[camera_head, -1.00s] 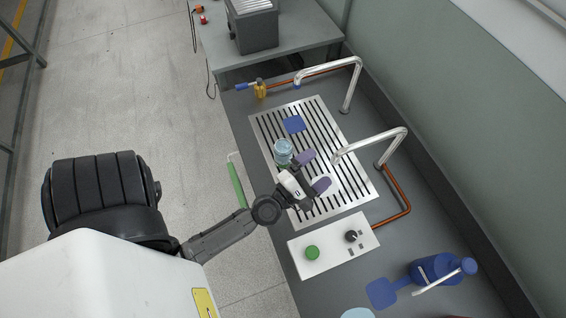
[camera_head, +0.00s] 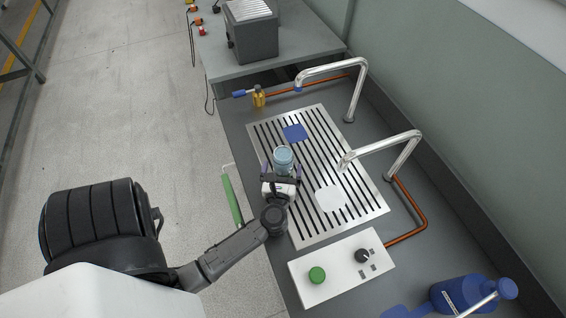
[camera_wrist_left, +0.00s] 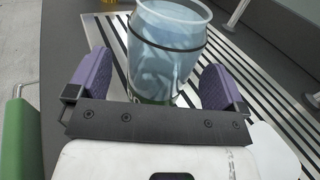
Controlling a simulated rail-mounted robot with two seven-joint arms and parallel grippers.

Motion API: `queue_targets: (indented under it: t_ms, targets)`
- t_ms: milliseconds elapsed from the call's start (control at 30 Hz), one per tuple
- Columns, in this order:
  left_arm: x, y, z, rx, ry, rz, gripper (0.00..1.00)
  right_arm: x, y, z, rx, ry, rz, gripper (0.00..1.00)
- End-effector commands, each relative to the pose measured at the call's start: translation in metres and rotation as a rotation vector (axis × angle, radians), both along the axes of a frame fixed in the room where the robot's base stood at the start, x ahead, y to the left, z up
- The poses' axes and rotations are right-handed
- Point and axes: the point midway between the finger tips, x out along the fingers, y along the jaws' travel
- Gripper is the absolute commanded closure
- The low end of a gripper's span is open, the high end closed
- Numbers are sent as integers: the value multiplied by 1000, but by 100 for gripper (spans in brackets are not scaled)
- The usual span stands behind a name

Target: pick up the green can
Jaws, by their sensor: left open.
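A pale blue, see-through-looking cup-shaped container (camera_head: 283,158) stands upright on the slotted metal grate (camera_head: 356,186). In the left wrist view the container (camera_wrist_left: 166,62) has a dark band, and a little green shows at its base, mostly hidden behind the gripper. I see no other green can, and cannot tell if this is it. My left gripper (camera_head: 281,174) is open at its near side. In the left wrist view its purple fingers (camera_wrist_left: 155,82) flank the container's lower part with gaps on both sides. My right gripper is not in view.
Two chrome pipes (camera_head: 354,92) (camera_head: 405,150) arch over the grate's right side. A blue square (camera_head: 295,132) and a white patch (camera_head: 330,198) lie on the grate. A control box (camera_head: 340,268) and a blue bottle (camera_head: 462,296) are nearer. A green handle (camera_head: 231,202) runs along the left edge.

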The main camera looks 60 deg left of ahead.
Motion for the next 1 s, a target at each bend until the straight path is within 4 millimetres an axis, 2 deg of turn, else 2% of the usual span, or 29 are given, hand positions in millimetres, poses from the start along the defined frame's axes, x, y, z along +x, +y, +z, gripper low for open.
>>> queue_targets:
  t_ms: [200, 533, 1000]
  targets:
    - [12, 18, 0, 2, 1, 0, 2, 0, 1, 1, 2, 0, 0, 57]
    - [14, 21, 0, 1, 2, -1, 3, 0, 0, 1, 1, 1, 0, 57]
    - [14, 21, 0, 1, 2, -1, 48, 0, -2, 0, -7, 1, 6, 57]
